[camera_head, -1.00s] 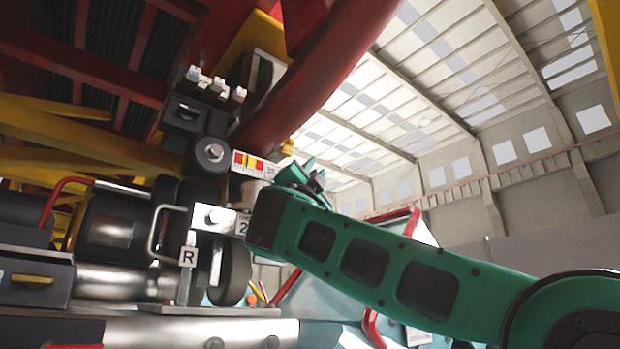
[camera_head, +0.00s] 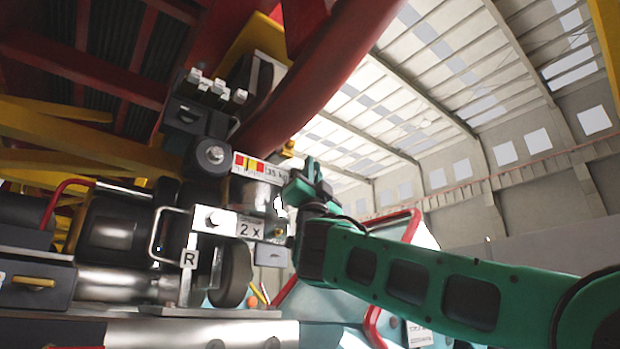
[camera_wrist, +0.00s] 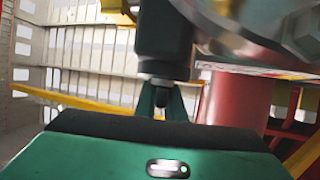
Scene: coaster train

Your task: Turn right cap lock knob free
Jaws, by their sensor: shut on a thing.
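My gripper (camera_head: 292,187) is at the right side of the metal cylinder (camera_head: 258,196) in the head view, just right of the red-and-yellow 35 kg label. In the wrist view, its green fingers (camera_wrist: 161,102) are closed around the narrow end of a dark knob-like part (camera_wrist: 163,35), which rises above them. This looks like the cap lock knob, but its turn angle cannot be read. The contact is too small to make out in the head view. A brass fitting (camera_head: 279,232) shows beside the "2 x" plate (camera_head: 250,229).
A plate marked R (camera_head: 189,258) and a bent metal handle (camera_head: 155,234) stand left of my arm. A thick red tube (camera_head: 318,75) passes above my gripper. A red-edged pale panel (camera_head: 402,235) lies behind my arm. Open hall space is at the upper right.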

